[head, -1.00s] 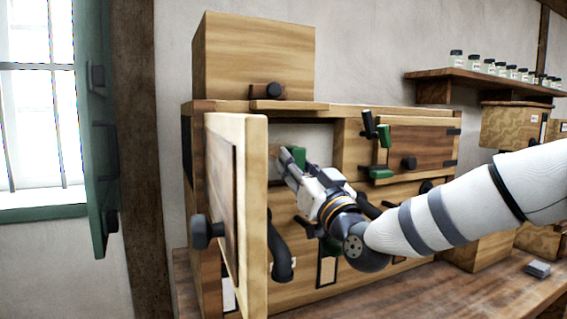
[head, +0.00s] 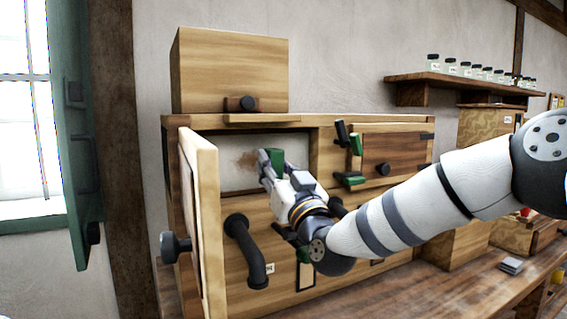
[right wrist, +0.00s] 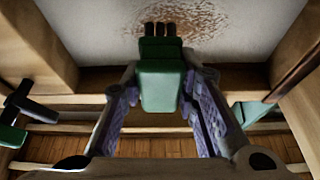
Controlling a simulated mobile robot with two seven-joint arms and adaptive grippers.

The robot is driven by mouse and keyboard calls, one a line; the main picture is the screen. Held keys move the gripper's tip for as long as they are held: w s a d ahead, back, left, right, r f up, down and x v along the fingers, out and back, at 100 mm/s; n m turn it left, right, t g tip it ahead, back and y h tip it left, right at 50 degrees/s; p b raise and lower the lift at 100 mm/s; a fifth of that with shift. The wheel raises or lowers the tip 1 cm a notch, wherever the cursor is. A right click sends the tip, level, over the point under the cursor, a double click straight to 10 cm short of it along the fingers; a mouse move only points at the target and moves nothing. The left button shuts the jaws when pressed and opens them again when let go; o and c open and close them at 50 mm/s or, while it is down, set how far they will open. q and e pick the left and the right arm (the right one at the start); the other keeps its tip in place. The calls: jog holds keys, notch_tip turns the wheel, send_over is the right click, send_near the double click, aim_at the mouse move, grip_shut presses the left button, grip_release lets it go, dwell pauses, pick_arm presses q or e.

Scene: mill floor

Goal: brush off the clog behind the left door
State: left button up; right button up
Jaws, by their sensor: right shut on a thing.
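The left door (head: 203,223) of the wooden cabinet stands open, swung toward me. Behind it is a pale-walled compartment. The clog is a brown, speckled patch on that wall, seen in the right wrist view (right wrist: 215,22) and partly in the head view (head: 246,159). My right gripper (head: 272,168) is inside the opening, shut on a green brush (right wrist: 161,84) with dark bristles. The bristles point at the wall and overlap the patch in the right wrist view; I cannot tell whether they touch it. My left gripper is not in view.
The right door (head: 405,150) is shut, with green-ended latches (head: 350,180) beside it. A black curved pipe (head: 246,250) stands out below the opening. A wooden box (head: 230,70) sits on top. A shelf (head: 455,88) with several jars is at right. A green shutter (head: 82,140) is at left.

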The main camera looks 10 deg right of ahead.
jog(key=shift+s+a, duration=0.25)
jog(key=shift+a, duration=0.25)
jog(key=shift+s+a, duration=1.2)
jog(key=shift+a, duration=2)
jog(key=shift+w+d, duration=1.65)
jog(key=shift+d, duration=4.9)
jog(key=s+d, duration=0.1)
jog(key=s, duration=0.4)
jog(key=shift+s+d+r, duration=0.35)
jog(key=shift+s+r, duration=0.05)
jog(key=shift+r, duration=0.05)
jog(key=s, duration=0.1)
jog(key=s+d, duration=0.1)
jog(key=shift+s, duration=0.4)
jog(key=shift+f, duration=0.1)
